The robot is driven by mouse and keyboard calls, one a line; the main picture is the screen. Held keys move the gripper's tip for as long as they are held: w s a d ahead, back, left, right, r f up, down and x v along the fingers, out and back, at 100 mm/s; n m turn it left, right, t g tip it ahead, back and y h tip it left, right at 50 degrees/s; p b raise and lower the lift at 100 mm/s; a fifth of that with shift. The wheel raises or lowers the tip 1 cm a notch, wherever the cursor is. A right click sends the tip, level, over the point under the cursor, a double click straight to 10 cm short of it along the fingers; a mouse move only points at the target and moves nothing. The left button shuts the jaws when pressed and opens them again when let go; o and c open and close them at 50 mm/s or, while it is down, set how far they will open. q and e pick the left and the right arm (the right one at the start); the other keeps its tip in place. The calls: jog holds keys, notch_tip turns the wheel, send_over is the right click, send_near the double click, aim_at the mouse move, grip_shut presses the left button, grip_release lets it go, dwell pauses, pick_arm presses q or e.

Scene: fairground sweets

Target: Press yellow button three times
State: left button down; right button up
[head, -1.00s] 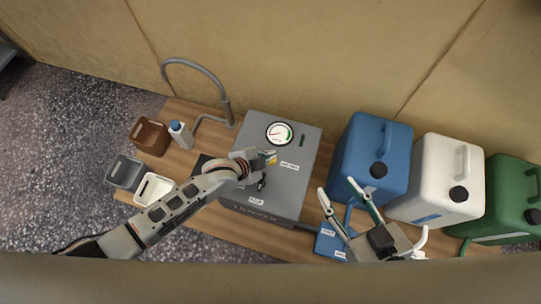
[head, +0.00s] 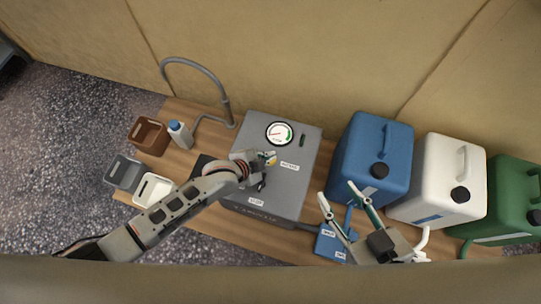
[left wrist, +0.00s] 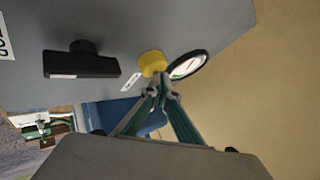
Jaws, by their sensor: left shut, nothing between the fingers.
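The yellow button (left wrist: 152,62) sticks out of the grey machine (left wrist: 215,25) in the left wrist view. In the head view only a small yellow patch of the button (head: 271,163) shows beside my left gripper (head: 270,157). My left gripper (left wrist: 161,92) is shut and empty, its fingertips close to the button's edge. I cannot tell whether they touch it. My right gripper (head: 338,193) is open and empty, in front of the blue canister.
The machine has a gauge (head: 279,133) and a black part (left wrist: 82,60). Blue (head: 365,150), white (head: 430,195) and green (head: 512,215) canisters stand to the right. A bottle (head: 180,136), a tap (head: 225,105) and brown (head: 148,137), grey (head: 124,171) and white (head: 152,190) bins are left.

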pick_arm(q)
jog(key=shift+f, duration=0.45)
pick_arm(e)
jog(key=shift+s+f, duration=0.15)
jog(key=shift+f, duration=0.15)
pick_arm(q)
jog(key=shift+a+r, duration=0.1)
pick_arm(e)
jog(key=shift+r, duration=0.2)
pick_arm(q)
jog(key=shift+r+p, duration=0.75)
jog(key=shift+r, duration=0.45)
pick_arm(e)
jog(key=r, duration=0.1)
jog(key=w+r, duration=0.1)
jog(key=r, duration=0.1)
jog(key=shift+w+r+t, duration=0.2)
jog(key=shift+w+t, duration=0.1)
jog(key=shift+t, duration=0.1)
jog(key=shift+r, duration=0.1)
pick_arm(q)
jog(key=shift+r, duration=0.1)
pick_arm(e)
jog(key=shift+w+r, duration=0.1)
jog(key=shift+r, duration=0.1)
pick_arm(q)
jog(key=shift+f, duration=0.25)
pick_arm(e)
jog(key=shift+f, duration=0.1)
